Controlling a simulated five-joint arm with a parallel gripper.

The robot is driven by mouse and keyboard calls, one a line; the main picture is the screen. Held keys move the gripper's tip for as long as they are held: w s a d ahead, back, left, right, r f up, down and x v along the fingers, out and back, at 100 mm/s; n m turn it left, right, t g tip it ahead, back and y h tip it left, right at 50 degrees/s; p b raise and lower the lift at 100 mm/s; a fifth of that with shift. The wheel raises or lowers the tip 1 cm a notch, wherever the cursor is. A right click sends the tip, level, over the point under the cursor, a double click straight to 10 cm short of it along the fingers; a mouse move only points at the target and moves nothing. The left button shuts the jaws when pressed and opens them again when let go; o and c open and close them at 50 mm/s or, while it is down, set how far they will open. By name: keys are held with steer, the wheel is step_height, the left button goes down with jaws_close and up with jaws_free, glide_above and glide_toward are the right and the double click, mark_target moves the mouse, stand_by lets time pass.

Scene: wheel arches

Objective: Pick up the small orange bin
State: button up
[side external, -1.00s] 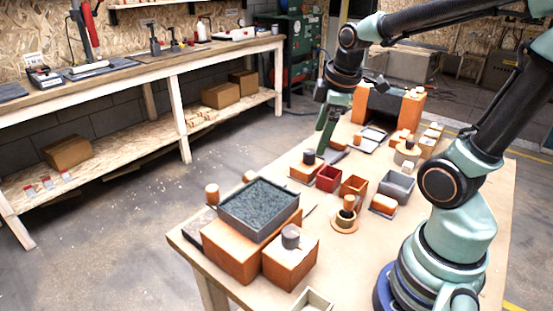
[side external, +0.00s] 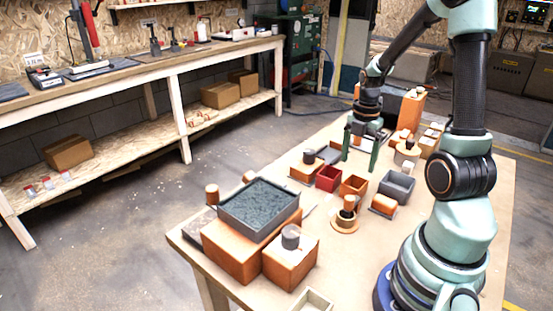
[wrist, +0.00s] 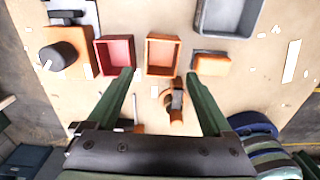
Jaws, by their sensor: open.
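The small orange bin (side external: 354,186) is an open-topped box on the wooden table, beside a dark red bin (side external: 328,178) on its left. In the wrist view the orange bin (wrist: 163,55) lies between and just beyond the fingertips, with the red bin (wrist: 115,55) on its left. My gripper (side external: 359,164) is open and empty, pointing down above the bins. Its two green fingers (wrist: 160,77) are spread apart in the wrist view. I cannot tell the exact height of the fingertips over the bin.
A grey bin (side external: 397,187) stands to the right, with an orange block (side external: 383,206) near it. A round wooden piece with a dark-banded peg (side external: 345,219) is in front. A grey tray (side external: 259,207) sits on orange boxes at the front left. Bare tabletop (side external: 420,225) shows at the right.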

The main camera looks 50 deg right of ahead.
mark_target(355, 183)
steer(key=shift+s+f, duration=0.15)
steer(key=shift+f, duration=4.15)
steer(key=c, duration=1.1)
